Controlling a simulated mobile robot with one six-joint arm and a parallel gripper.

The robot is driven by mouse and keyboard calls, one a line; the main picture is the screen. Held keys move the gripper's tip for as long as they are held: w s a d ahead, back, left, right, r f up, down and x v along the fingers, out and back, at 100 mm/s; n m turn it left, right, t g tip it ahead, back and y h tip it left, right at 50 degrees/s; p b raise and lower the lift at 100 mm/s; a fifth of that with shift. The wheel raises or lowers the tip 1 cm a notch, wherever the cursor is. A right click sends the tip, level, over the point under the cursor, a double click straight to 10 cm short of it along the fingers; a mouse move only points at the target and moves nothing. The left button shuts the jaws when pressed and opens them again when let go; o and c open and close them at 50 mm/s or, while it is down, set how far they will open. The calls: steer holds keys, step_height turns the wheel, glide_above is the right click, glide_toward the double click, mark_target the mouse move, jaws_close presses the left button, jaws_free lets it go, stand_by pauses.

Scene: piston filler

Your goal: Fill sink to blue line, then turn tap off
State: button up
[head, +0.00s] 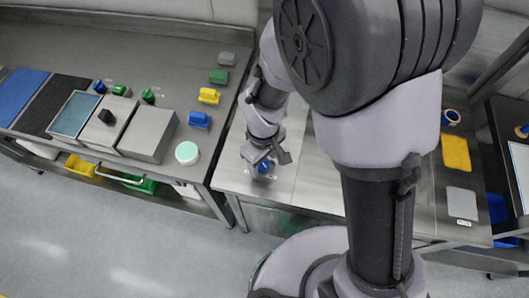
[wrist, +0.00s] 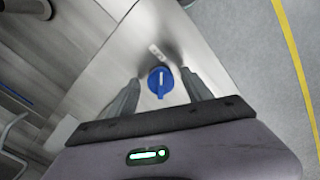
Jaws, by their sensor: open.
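A round blue knob (wrist: 160,82) with a white bar on its face sits on the steel counter in the wrist view. It also shows in the head view (head: 264,168), partly covered by my gripper (head: 266,156). In the wrist view my gripper (wrist: 160,80) is open, with one finger to each side of the knob and a gap on both sides. The knob appears to lie just beyond or between the fingertips; I cannot tell the depth. I cannot make out a sink, its blue line or any water; my arm hides part of the counter.
A left counter (head: 205,165) holds coloured blocks, steel boxes and a round white-and-green item (head: 187,153). A yellow board (head: 456,153) and a pale board (head: 462,203) lie at right. A small pale label (wrist: 157,51) is beside the knob. Grey floor (head: 100,235) is open in front.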

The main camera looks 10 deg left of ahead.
steer(key=shift+f, duration=0.3)
steer(key=shift+c, duration=0.2)
jaws_close()
